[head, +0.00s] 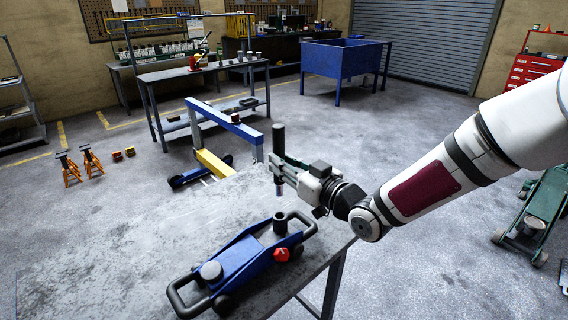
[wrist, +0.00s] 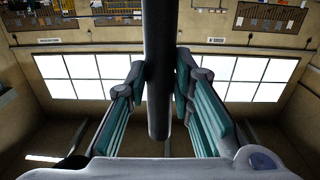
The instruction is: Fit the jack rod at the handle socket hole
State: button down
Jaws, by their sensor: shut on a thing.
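The jack rod (head: 278,140) is a dark upright cylinder with a lighter lower end. My gripper (head: 279,168) is shut on it around its middle and holds it roughly vertical. In the wrist view the rod (wrist: 158,80) runs between the two teal-padded fingers of my gripper (wrist: 160,85). The blue trolley jack (head: 240,258) lies on the table. Its handle socket (head: 280,222) is a short dark upright tube at the end nearer my gripper. In the head view the rod's lower end is above the socket with a small gap. Exact alignment in depth cannot be told.
The jack stands on a grey worktable (head: 130,240) with bare space to its left. A red knob (head: 282,254) sits beside the socket. A blue and yellow hoist (head: 225,125) stands behind the table. A green jack (head: 540,210) is on the floor at right.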

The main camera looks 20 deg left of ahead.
aim_at(283, 182)
jog(key=shift+f+b, duration=1.8)
jog(key=shift+f, duration=1.05)
jog(key=shift+b, duration=0.45)
jog(key=shift+f+b, duration=1.95)
jog(key=shift+f, duration=0.7)
jog(key=c, duration=1.3)
grip_release()
jog(key=shift+d, duration=0.1)
jog(key=v, duration=1.2)
